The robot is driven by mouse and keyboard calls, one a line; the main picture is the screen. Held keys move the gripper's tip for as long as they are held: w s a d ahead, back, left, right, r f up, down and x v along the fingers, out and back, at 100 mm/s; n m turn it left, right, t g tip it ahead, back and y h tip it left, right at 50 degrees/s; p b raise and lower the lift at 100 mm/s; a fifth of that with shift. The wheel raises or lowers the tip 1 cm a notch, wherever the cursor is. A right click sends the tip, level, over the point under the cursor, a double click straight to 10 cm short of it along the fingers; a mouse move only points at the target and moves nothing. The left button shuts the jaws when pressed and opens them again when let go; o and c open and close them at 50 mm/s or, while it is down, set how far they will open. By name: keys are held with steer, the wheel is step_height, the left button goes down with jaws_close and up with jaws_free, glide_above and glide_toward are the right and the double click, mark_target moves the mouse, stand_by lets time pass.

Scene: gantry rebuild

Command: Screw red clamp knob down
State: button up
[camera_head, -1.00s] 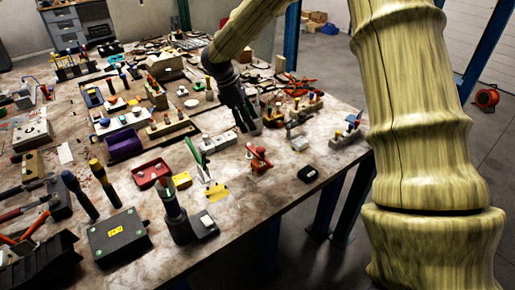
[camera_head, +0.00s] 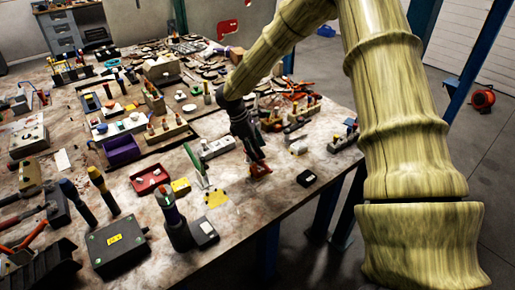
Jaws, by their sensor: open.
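A small red clamp (camera_head: 260,170) stands on the workbench (camera_head: 233,255) near its front right edge. My gripper (camera_head: 257,157) points down right above the clamp, its dark fingers around or just in front of the clamp's top; I cannot tell which. The gripper hides the upper part of the clamp, so the knob itself is not clearly seen. The jaws are open. Whether they touch the knob cannot be told.
A green upright piece (camera_head: 194,164) and a red tray (camera_head: 150,180) stand to the left. A grey block (camera_head: 217,148) lies behind left. Bare bench shows in front of the clamp.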

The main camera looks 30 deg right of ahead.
steer(key=shift+s+d+f, duration=0.1)
steer(key=shift+d+f, duration=0.05)
steer(key=shift+f, duration=0.4)
steer(key=c, duration=0.9)
steer(key=shift+o, duration=0.2)
steer(key=shift+r+m+g+y+p, duration=0.1)
steer(key=shift+m+g+y+p, duration=0.25)
steer(key=shift+m, duration=0.75)
steer(key=shift+d+m+g+y, duration=0.1)
steer(key=shift+m+g+y, duration=0.15)
steer(key=shift+m, duration=0.85)
